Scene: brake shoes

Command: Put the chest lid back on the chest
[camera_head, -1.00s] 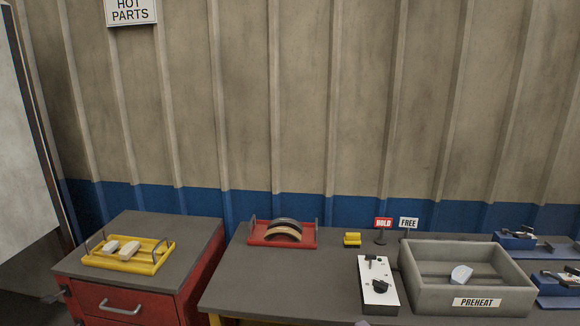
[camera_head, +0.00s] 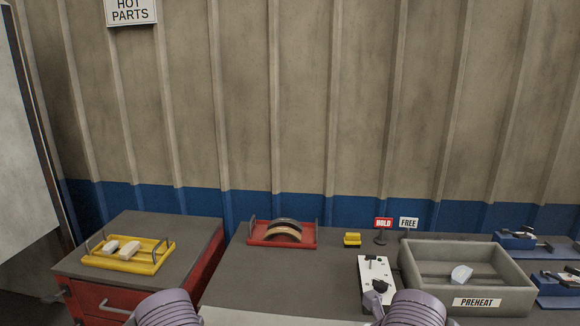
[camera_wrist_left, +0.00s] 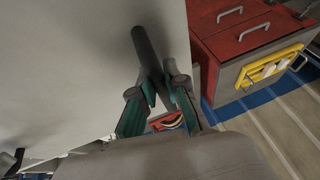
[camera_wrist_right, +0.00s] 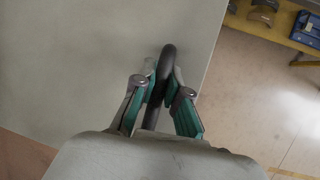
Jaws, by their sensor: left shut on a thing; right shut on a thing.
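The grey chest (camera_head: 518,298) marked PREHEAT stands open at the right of the bench in the head view, with a pale rounded piece (camera_head: 461,273) inside. The chest lid (camera_head: 260,318) is a flat grey panel whose edge shows at the bottom of the head view, left of the chest and nearer me. It fills much of the left wrist view (camera_wrist_left: 75,75) and right wrist view (camera_wrist_right: 80,70). My left gripper (camera_wrist_left: 160,88) is shut on one dark bar handle of the lid. My right gripper (camera_wrist_right: 160,85) is shut on another dark handle.
A white switch box (camera_head: 372,270) stands just left of the chest. HOLD and FREE signs (camera_head: 383,223) stand behind it. A red tray (camera_head: 283,242) and yellow blocks (camera_head: 352,240) sit along the back. Blue fixtures (camera_head: 517,240) are right of the chest. A yellow tray (camera_head: 128,262) lies on the red cabinet.

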